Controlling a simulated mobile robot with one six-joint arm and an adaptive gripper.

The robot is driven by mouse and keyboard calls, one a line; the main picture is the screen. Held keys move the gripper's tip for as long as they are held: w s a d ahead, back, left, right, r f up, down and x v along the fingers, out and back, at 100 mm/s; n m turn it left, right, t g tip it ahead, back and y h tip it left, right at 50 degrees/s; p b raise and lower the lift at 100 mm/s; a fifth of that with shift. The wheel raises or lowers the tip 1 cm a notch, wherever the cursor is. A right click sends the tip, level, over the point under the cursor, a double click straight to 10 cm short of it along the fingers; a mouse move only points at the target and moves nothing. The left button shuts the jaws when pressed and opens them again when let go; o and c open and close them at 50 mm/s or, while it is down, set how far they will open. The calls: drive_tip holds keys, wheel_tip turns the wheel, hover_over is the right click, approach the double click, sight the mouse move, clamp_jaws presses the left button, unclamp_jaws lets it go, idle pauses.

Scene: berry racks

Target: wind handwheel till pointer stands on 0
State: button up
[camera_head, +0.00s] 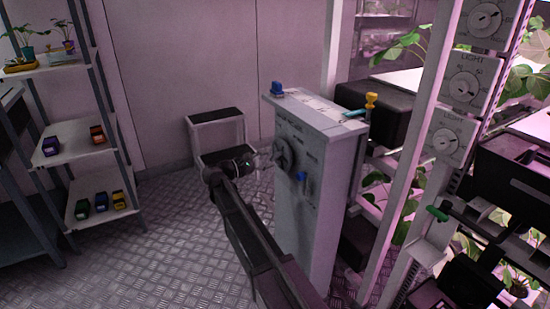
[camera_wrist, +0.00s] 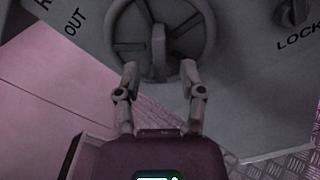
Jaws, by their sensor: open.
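The grey handwheel (camera_head: 282,153) is on the front face of a pale upright cabinet (camera_head: 315,225). In the wrist view the handwheel (camera_wrist: 190,43) fills the top middle, showing its rim, spokes and a hub bar, with its upper edge cut off. My gripper (camera_head: 249,162) is in front of the cabinet, just left of the wheel. In the wrist view my gripper (camera_wrist: 159,72) is open, its two fingers apart at the wheel's lower rim. I cannot tell whether they touch it. I cannot make out a pointer or a 0 mark.
A blue handle (camera_head: 300,177) is below the wheel, and a blue knob (camera_head: 277,88) is on the cabinet top. In the wrist view a dark knob (camera_wrist: 291,11) is beside "LOCK". A small stand (camera_head: 216,118) is behind. Plant racks are right, a shelf (camera_head: 82,130) left.

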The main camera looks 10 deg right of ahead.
sight(272, 158)
drive_tip(key=shift+x, duration=1.85)
clamp_jaws()
